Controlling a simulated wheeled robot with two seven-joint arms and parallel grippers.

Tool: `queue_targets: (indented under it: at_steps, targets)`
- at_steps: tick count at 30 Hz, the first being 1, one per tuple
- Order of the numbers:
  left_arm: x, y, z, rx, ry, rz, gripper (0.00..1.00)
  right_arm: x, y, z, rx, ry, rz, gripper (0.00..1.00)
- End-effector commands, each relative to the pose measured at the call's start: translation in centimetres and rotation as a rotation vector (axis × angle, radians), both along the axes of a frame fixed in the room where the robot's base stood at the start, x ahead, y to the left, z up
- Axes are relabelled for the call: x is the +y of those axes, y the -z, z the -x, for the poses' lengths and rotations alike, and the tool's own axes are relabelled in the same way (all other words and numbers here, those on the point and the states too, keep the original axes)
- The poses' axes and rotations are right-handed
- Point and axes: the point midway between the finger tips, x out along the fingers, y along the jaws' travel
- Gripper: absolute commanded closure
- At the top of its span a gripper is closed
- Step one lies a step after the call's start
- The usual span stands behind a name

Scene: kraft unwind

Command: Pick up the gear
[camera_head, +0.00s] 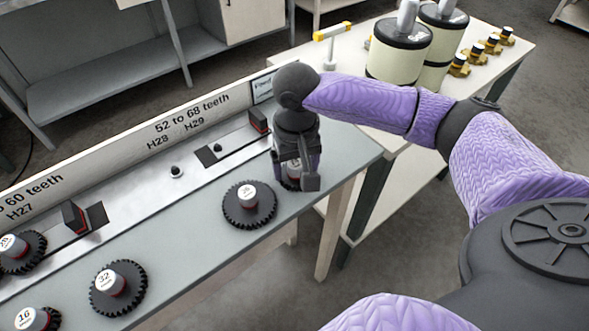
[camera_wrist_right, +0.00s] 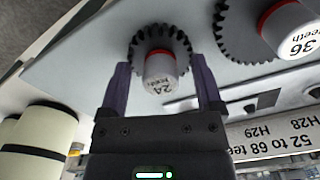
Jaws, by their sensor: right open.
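A small black gear (camera_wrist_right: 160,42) with a white and red hub marked 24 shows in the right wrist view. My right gripper (camera_wrist_right: 161,75) is open, with one finger on each side of the hub; I cannot tell whether they touch it. In the head view this right gripper (camera_head: 297,178) points down at the far right end of the grey bench and mostly hides that gear. A larger black gear (camera_head: 249,205) marked 36 lies just left of it, and also shows in the wrist view (camera_wrist_right: 285,30). My left gripper is not in view.
More gears lie along the bench (camera_head: 190,245), including one marked 32 (camera_head: 118,288). A sign board (camera_head: 150,135) runs along its back, with small black stands before it. Cream rolls (camera_head: 398,50) stand on the side table (camera_head: 490,45).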

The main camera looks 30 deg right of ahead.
Motion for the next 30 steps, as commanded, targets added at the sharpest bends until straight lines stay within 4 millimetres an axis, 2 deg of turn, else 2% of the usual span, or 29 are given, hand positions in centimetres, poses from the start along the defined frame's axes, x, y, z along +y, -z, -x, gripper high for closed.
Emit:
queue_targets:
  at_steps: [4, 5, 16, 30]
  targets:
    - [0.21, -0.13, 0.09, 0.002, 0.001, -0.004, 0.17, -0.01, -0.12, -0.01, -0.001, 0.0, 0.0, 0.16]
    - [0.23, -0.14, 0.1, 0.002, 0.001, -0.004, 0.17, -0.01, -0.13, -0.01, -0.001, 0.0, 0.0, 0.2]
    - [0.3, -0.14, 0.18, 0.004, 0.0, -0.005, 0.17, 0.0, -0.15, -0.01, -0.001, 0.0, -0.001, 0.99]
    - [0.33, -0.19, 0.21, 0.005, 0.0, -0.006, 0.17, 0.0, -0.26, -0.02, -0.001, 0.0, -0.001, 1.0]
